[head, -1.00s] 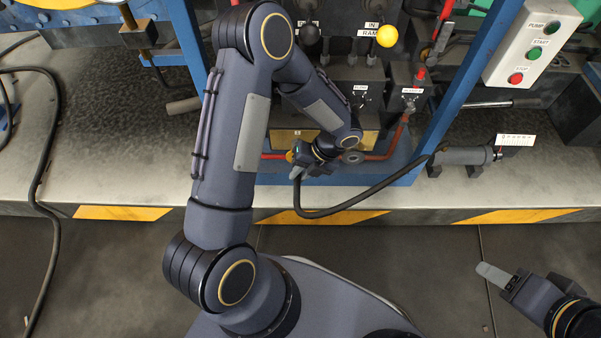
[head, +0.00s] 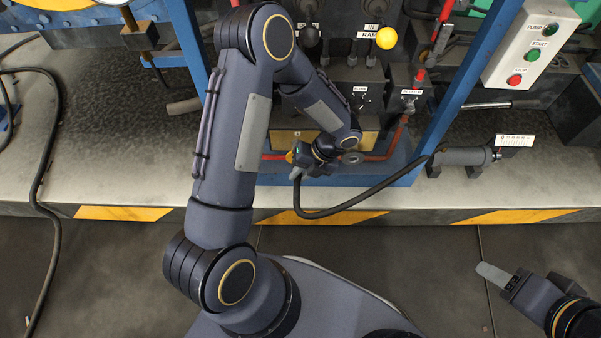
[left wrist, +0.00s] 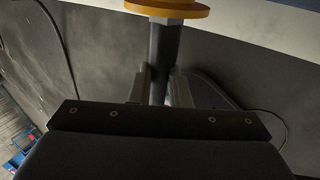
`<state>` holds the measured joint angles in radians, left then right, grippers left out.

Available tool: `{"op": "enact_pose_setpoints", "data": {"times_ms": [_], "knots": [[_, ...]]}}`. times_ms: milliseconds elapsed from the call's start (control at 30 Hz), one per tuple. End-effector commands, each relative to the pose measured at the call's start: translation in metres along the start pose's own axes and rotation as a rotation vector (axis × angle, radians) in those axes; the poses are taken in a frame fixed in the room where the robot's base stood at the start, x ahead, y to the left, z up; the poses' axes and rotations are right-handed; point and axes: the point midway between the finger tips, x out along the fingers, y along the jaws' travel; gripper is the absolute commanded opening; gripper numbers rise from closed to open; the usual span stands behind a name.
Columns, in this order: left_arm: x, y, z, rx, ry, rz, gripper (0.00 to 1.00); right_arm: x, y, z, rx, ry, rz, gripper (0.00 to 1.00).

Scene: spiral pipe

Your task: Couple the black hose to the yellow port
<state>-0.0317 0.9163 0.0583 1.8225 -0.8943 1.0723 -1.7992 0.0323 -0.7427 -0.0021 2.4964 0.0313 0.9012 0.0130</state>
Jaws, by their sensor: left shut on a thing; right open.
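The black hose (head: 345,207) runs from the grey cylinder on the right, sags over the bench's front edge and rises to my left gripper (head: 297,171). In the left wrist view my left gripper (left wrist: 160,88) is shut on the hose's end piece (left wrist: 165,50). My right gripper (head: 492,274) is open and empty at the lower right.
A blue frame post (head: 447,85) stands right of my left arm. Red pipes (head: 385,152) run behind the gripper. A control box (head: 532,42) with buttons is at upper right. Another black hose (head: 50,165) hangs at left. The floor around my right gripper is clear.

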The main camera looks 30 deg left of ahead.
Motion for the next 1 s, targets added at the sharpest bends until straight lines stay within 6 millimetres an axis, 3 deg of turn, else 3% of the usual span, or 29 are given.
{"op": "enact_pose_setpoints", "data": {"times_ms": [33, 867, 900, 1000], "knots": [[-0.001, 0.0013, 0.0067, -0.007, -0.014, -0.002, 0.0, -0.0001, 0.0, 0.0, 0.0, 0.0, 0.0, 0.5], [-0.0008, 0.0023, 0.0083, -0.01, -0.014, 0.0, 0.0, -0.0036, -0.0016, -0.0018, 0.0, 0.0, 0.0, 0.5], [-0.0007, 0.0024, 0.0084, -0.01, -0.014, 0.0, 0.19, -0.0036, -0.0016, -0.0018, 0.0, 0.0, 0.0, 0.5], [-0.0007, 0.0024, 0.0084, -0.01, -0.014, 0.0, 0.32, -0.0036, -0.0016, -0.0018, 0.0, 0.0, 0.0, 0.5]]}}
